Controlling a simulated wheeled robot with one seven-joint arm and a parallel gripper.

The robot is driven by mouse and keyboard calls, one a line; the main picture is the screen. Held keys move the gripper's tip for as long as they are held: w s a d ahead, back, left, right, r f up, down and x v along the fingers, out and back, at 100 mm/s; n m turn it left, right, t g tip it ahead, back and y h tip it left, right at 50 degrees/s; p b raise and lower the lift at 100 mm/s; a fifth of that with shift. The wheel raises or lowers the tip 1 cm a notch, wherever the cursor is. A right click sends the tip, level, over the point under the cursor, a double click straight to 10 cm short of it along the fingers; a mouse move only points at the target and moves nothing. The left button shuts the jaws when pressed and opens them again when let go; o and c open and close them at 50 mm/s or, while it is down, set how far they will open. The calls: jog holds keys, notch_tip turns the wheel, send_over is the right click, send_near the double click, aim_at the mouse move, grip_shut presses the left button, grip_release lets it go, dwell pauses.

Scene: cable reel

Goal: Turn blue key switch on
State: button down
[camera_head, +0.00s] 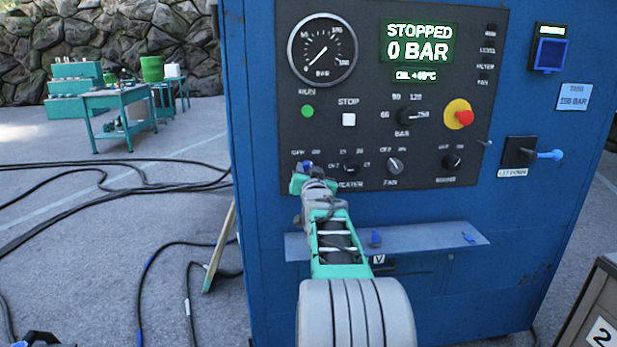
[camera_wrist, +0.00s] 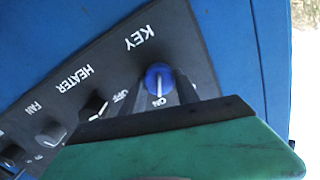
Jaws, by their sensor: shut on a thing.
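The blue key switch (camera_wrist: 157,76) is on the dark control panel (camera_head: 432,120) of a blue cabinet, beside the word KEY in the wrist view. Its white mark points down in that view, toward an ON label. Its OFF label does not show. My gripper (camera_wrist: 164,92) has its dark fingers on either side of the key switch and is shut on it. In the head view, my gripper (camera_head: 305,181) reaches the panel's lower left. There the key switch (camera_head: 307,165) shows as a small blue spot, largely hidden by my gripper.
The heater knob (camera_head: 351,166) and fan knob (camera_head: 393,165) sit close to the right in the head view. A red emergency button (camera_head: 464,117) and blue-handled lever (camera_head: 545,155) are farther right. A shelf (camera_head: 440,238) juts out below the panel. The display reads STOPPED, 0 BAR.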

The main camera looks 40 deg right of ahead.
dwell(0.6)
jog(key=c, duration=0.9)
grip_release()
jog(key=v, duration=0.7)
jog(key=shift+s+a, duration=0.3)
